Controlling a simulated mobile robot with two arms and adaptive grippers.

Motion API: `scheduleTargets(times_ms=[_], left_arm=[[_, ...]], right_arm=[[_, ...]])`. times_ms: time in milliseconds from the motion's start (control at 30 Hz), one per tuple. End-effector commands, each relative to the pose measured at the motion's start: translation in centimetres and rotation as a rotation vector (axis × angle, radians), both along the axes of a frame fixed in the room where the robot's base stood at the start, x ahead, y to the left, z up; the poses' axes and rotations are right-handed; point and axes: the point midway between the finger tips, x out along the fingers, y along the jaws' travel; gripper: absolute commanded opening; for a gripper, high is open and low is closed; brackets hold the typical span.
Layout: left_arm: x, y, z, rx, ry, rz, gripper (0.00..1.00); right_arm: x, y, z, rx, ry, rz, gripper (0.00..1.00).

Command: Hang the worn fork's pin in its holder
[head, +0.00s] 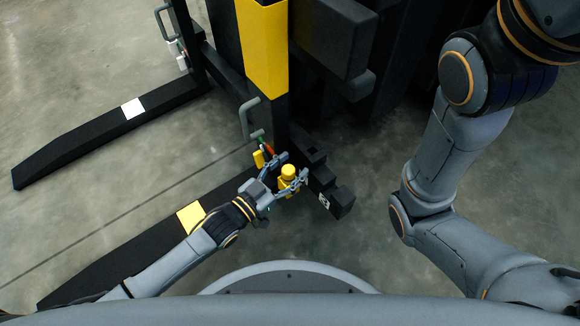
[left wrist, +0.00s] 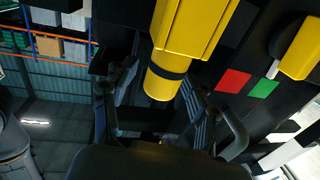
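A yellow pin-like piece (head: 288,171) has a round knob, a dark band and a wider block below it. It stands at the near fork's carriage, between the fingers of my left gripper (head: 293,167). In the left wrist view the knob (left wrist: 165,84) lies between the two finger pads (left wrist: 162,88), close to both. I cannot tell whether they press on it. A small yellow piece (head: 258,158), perhaps the holder, is on the mast side beside red and green marks. The near fork (head: 125,261) bears a yellow patch. My right gripper is out of view.
The black mast with its yellow stripe (head: 263,45) rises just beyond my left gripper. A grey handle (head: 245,118) sticks out beside it. The far fork (head: 95,134) has a white patch. Bare floor (head: 90,195) lies between the forks.

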Motion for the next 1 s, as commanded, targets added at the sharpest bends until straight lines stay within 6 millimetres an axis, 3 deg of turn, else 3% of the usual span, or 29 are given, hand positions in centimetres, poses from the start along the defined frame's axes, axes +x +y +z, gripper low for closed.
scheduleTargets(times_ms=[367,800,1000], left_arm=[[-0.9,0.9,-0.2,0.002,0.004,0.001,0.57],[-7.1,7.0,-0.1,0.002,0.004,0.000,0.57],[-8.4,8.2,0.0,0.000,0.001,0.000,0.57]], right_arm=[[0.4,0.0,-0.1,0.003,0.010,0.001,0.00],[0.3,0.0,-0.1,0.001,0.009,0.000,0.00],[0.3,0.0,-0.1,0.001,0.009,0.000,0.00]])
